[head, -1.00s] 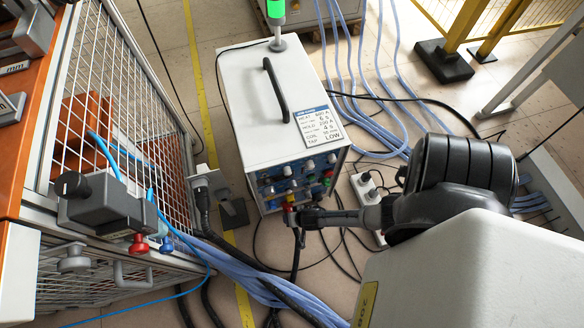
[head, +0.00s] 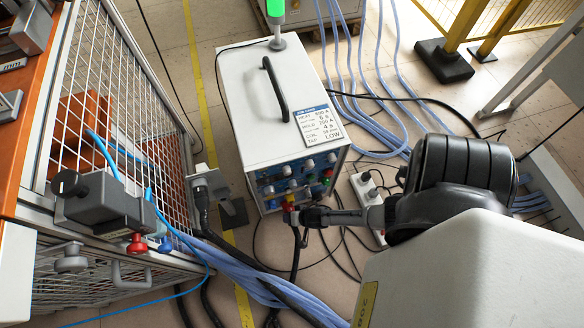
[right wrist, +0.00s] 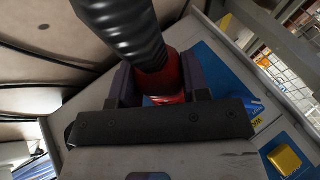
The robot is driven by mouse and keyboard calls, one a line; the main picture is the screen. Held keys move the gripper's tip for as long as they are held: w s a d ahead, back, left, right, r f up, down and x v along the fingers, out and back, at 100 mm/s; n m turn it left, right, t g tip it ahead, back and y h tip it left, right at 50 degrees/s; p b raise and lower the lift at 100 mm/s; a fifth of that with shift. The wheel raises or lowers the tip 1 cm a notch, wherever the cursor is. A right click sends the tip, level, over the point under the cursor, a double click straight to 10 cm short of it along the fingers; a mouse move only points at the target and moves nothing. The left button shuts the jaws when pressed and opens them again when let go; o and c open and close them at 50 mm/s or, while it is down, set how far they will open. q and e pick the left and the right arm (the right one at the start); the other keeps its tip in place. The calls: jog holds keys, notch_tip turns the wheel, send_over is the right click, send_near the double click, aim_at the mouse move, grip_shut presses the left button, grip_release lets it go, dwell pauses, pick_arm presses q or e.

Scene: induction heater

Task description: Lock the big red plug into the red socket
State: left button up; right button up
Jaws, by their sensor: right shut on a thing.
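The big red plug (right wrist: 172,78), with a thick ribbed black cable sleeve (right wrist: 128,30), sits between the two dark fingers of my right gripper (right wrist: 165,92) in the right wrist view. The gripper is shut on it, close to the blue front panel (right wrist: 205,62) of the white heater. In the head view my right gripper (head: 294,217) is at the lower part of the heater's front. The plug's front end and the red socket behind it are hidden, so I cannot tell how deep the plug sits. My left gripper is not in view.
The white heater (head: 270,125) has a black handle and several coloured connectors low on its front. A yellow knob (right wrist: 286,158) is near my gripper. A wire cage (head: 110,95) stands left, a power strip (head: 366,192) right. Cables cover the floor.

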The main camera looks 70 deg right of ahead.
jog(key=shift+t+y, duration=0.4)
jog(key=shift+t, duration=0.3)
